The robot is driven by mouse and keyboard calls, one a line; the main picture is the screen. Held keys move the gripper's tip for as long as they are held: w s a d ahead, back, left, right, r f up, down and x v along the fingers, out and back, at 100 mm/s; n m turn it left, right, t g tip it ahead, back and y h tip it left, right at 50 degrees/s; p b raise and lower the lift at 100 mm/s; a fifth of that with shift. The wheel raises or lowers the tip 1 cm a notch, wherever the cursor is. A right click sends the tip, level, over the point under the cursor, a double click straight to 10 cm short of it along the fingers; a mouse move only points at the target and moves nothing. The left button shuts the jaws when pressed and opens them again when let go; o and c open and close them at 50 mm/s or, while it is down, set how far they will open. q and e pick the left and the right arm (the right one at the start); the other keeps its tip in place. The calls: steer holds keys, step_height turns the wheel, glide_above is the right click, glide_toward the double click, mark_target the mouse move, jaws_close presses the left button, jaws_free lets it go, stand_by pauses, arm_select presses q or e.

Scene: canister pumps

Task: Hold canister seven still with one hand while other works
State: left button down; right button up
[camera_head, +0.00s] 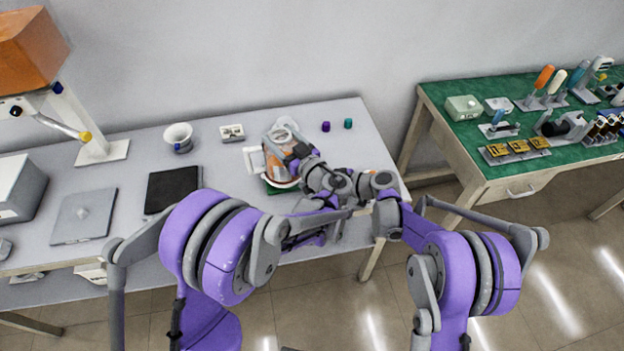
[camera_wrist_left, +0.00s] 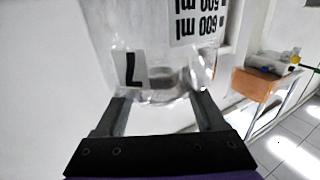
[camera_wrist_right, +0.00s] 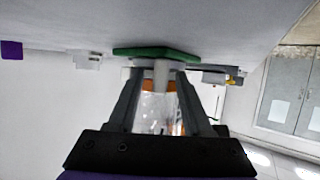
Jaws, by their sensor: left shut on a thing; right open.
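Canister seven (camera_head: 279,141), a clear vessel marked 7 with orange showing on it, stands upright near the table's right part in the head view. My left gripper (camera_head: 294,160) is shut on it. Arm links hide much of the canister's right side.
A green-topped bench (camera_head: 460,144) stands right.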

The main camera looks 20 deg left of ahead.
steer(key=shift+c, duration=0.3)
jaws_close()
stand_by(1.2)
